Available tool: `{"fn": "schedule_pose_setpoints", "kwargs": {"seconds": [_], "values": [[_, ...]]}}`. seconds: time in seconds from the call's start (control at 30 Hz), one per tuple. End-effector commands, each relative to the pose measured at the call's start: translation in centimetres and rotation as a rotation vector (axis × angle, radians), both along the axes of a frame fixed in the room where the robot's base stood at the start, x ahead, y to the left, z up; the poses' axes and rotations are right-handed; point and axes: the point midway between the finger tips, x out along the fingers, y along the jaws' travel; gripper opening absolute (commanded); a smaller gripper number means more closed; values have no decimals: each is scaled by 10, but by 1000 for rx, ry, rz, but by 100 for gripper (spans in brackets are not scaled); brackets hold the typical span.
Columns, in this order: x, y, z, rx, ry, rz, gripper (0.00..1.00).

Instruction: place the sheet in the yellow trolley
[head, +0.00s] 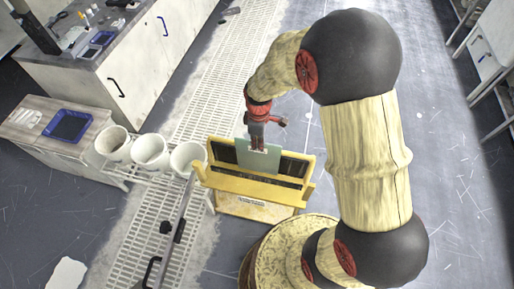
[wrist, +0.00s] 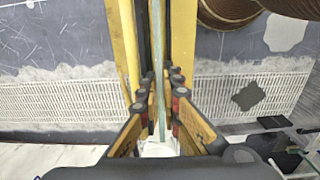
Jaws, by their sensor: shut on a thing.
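The sheet (head: 259,159) is a thin, pale green plate. It stands upright in my gripper (head: 258,143) over the yellow trolley (head: 254,187), and its lower part is hidden behind the trolley's front rail. In the wrist view the sheet (wrist: 158,75) shows edge-on as a thin line between the fingers of my gripper (wrist: 158,105), which are shut on it. The trolley's yellow rails (wrist: 125,45) run on both sides of the sheet. Dark slots show inside the trolley in the head view. I cannot tell whether the sheet touches the slots.
Several white buckets (head: 150,151) stand left of the trolley, beside a low cabinet with a blue tray (head: 67,126). A grey rail (head: 176,225) stands close to the trolley's left end. A floor grating (head: 210,85) runs behind. Open floor lies to the right.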

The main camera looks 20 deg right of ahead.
Motion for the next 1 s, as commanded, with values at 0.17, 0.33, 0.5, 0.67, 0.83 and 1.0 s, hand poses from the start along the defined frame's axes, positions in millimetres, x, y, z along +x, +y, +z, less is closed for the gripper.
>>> {"fn": "schedule_pose_setpoints", "kwargs": {"seconds": [0.17,0.33,0.5,0.67,0.83,1.0], "values": [[8,3,-9,0,-2,1,0],[8,3,-33,0,0,0,0],[9,3,-39,0,-4,0,0],[9,3,-39,0,-4,0,0],[9,3,-42,1,-3,0,0],[8,3,-43,0,0,0,15]]}}
